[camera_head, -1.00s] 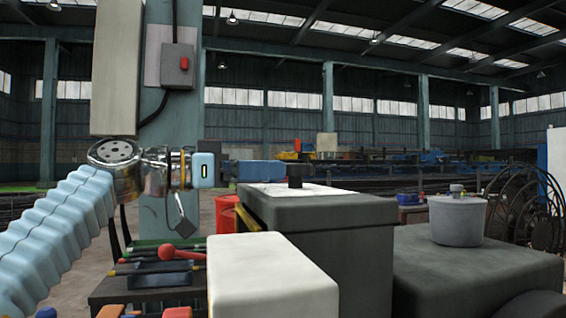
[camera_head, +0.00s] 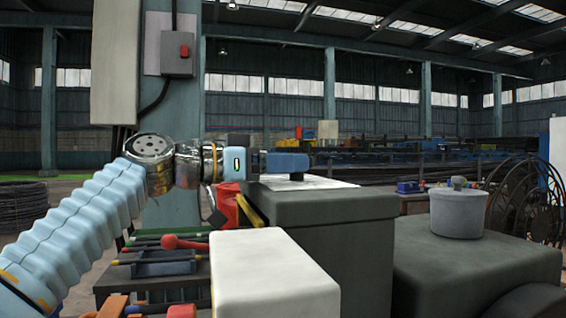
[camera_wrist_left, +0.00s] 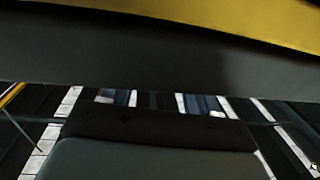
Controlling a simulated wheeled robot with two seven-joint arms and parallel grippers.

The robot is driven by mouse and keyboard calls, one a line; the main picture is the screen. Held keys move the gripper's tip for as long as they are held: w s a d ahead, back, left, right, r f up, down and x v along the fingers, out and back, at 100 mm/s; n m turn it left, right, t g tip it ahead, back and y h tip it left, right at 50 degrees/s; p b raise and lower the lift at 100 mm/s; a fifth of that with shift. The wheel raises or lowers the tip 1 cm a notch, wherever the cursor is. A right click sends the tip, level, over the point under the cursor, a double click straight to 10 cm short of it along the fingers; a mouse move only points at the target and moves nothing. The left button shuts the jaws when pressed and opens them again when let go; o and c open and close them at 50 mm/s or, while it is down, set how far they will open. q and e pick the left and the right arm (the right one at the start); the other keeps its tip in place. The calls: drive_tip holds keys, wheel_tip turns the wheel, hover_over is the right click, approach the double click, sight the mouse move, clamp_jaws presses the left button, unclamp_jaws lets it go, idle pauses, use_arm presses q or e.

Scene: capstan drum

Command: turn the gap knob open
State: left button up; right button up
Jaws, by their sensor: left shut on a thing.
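The gap knob (camera_head: 297,176) is a small dark knob on top of the dark grey box (camera_head: 325,208), beside a white sheet (camera_head: 335,184). Only its lower part shows in the head view. My left gripper (camera_head: 290,162) comes in level from the left. Its blue fingers are over the knob and hide its upper part, and they are shut on it. In the left wrist view, a yellow strip and dark bands fill the top, and a dark block stands below; I cannot make out the knob there. My right gripper is in neither view.
A white block (camera_head: 272,275) stands in front of the box. A grey lidded pot (camera_head: 458,212) is on a lower dark block at right. At left, a rack holds red and black-handled tools (camera_head: 175,242). A control box with a red button (camera_head: 179,52) is on the pillar.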

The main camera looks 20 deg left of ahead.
use_arm(q)
drive_tip(key=shift+a+g, duration=0.1)
drive_tip(key=shift+g, duration=0.2)
drive_tip(key=shift+w+a+r+m+g+h+p, duration=0.1)
drive_tip(key=shift+w+m+g+h+p, duration=0.1)
drive_tip(key=shift+m+g+h+p, duration=0.45)
drive_tip(key=shift+w+a+r+m+g+h+p, duration=0.15)
drive_tip(key=shift+m+g+h+p, duration=0.25)
drive_tip(key=shift+m+g, duration=0.3)
drive_tip(key=m+g+p, duration=0.1)
drive_tip(key=g, duration=0.1)
drive_tip(key=m+g+h+p, duration=0.1)
drive_tip(key=shift+w+g+h, duration=0.2)
drive_tip(key=shift+g+h, duration=0.05)
drive_tip(key=shift+g, duration=0.1)
drive_tip(key=shift+w+f+m+g+p, duration=0.1)
drive_tip(key=shift+f+m+g+p, duration=0.05)
drive_tip(key=shift+m+g+p, duration=0.7)
drive_tip(key=o, duration=1.1)
drive_tip(key=shift+c, duration=0.2)
drive_tip(key=shift+f, duration=0.1)
